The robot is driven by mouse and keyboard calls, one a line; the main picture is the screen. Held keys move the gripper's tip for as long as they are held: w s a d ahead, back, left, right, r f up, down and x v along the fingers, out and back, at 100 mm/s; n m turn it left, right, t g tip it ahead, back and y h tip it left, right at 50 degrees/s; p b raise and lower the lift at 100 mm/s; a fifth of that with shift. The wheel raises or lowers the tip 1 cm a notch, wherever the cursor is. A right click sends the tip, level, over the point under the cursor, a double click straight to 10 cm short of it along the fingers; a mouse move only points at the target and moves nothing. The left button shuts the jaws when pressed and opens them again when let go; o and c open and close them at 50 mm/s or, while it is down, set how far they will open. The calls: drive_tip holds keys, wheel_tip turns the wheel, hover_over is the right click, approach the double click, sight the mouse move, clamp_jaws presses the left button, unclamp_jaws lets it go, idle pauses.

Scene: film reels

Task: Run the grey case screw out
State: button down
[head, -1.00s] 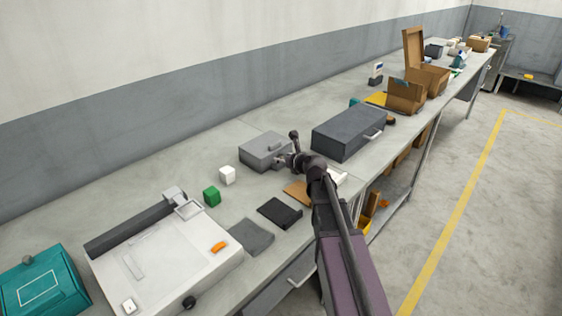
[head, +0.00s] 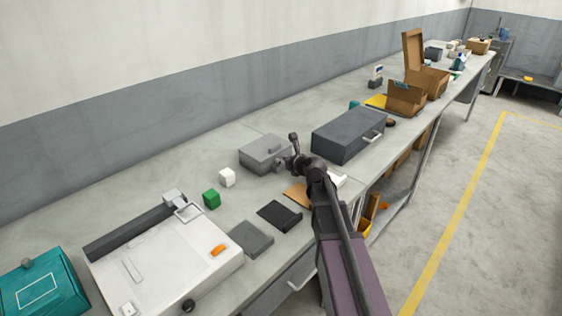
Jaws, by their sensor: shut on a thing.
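The grey case (head: 262,152) sits on the workbench near the middle of the head view, a small box with a raised part on its lid. My gripper (head: 284,163) is at the right end of the case, at its side face. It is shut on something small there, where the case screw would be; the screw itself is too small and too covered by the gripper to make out.
A larger dark grey case (head: 345,138) stands close on the right. A white machine (head: 165,260) and a teal box (head: 40,284) are at lower left.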

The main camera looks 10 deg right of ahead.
drive_tip(key=shift+y, duration=0.3)
drive_tip(key=shift+w+d+n+g+y, duration=0.2)
drive_tip(key=shift+n+g+y, duration=0.45)
drive_tip(key=shift+n+y, duration=0.3)
drive_tip(key=shift+w+d+n+g+y, duration=0.15)
drive_tip(key=shift+n+g+y, duration=0.55)
drive_tip(key=shift+n, duration=0.35)
drive_tip(key=shift+d+n+g+y, duration=0.15)
drive_tip(key=shift+n+g+y, duration=0.85)
drive_tip(key=shift+n, duration=0.2)
drive_tip(key=shift+w+f+n+g+y, duration=0.1)
drive_tip(key=shift+n+g+y, duration=0.45)
drive_tip(key=shift+n+g, duration=0.85)
drive_tip(key=shift+g, duration=0.05)
drive_tip(key=shift+y, duration=0.3)
drive_tip(key=c, duration=0.5)
unclamp_jaws()
